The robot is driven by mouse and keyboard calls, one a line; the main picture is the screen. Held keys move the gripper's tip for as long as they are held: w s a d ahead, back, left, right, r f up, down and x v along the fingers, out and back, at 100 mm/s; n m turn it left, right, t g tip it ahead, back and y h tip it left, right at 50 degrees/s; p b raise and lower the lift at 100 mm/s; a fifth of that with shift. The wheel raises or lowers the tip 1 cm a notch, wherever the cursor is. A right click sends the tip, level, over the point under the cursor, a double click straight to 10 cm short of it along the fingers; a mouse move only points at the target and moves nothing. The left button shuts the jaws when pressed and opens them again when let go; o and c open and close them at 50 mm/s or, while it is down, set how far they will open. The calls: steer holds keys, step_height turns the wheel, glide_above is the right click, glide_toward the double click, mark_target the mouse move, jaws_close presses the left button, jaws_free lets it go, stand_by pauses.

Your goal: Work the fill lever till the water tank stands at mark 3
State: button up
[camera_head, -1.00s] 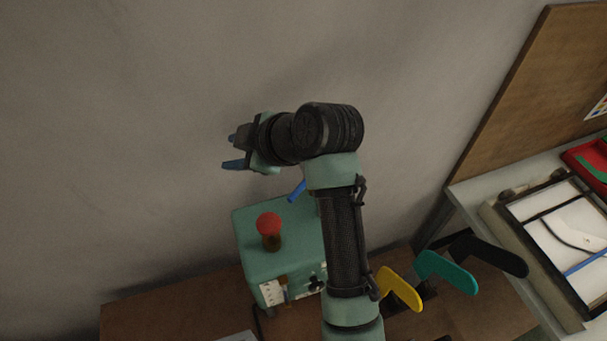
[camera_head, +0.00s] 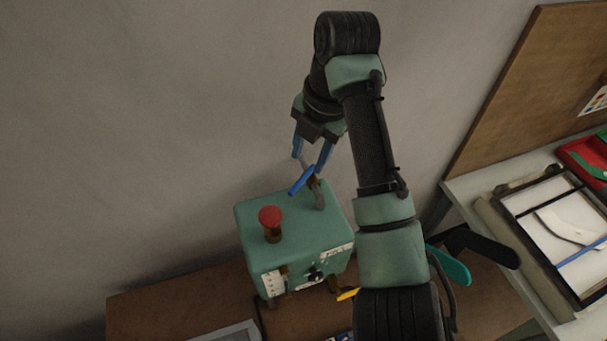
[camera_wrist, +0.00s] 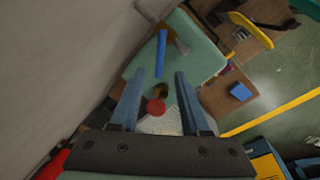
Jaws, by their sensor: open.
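A green box (camera_head: 290,215), which looks like the water tank, stands on the brown bench with a red knob (camera_head: 270,216) on top. A blue lever handle (camera_head: 301,181) on a brown and grey mount rises from its back right. A white marked scale (camera_head: 274,283) is on its front; the level is too small to read. My gripper (camera_head: 311,162) is open and empty, pointing down just above the lever. In the wrist view, the blue handle (camera_wrist: 161,53) lies ahead of my open fingertips (camera_wrist: 155,80), lined up between them and apparently not held.
Yellow, teal (camera_head: 451,266) and black (camera_head: 480,245) flat shapes stand at the right of the bench, partly behind my arm. A light table with a framed tray (camera_head: 510,218) is further right. The grey wall (camera_head: 130,130) is close behind the box.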

mark_target(302, 179)
steer(key=f, duration=0.2)
steer(key=f+p, duration=0.1)
steer(key=f, duration=0.1)
steer(key=a+f+p, duration=0.1)
steer(key=f, duration=0.1)
steer(key=shift+w+f, duration=0.25)
steer(key=shift+w, duration=0.15)
jaws_close()
stand_by(1.0)
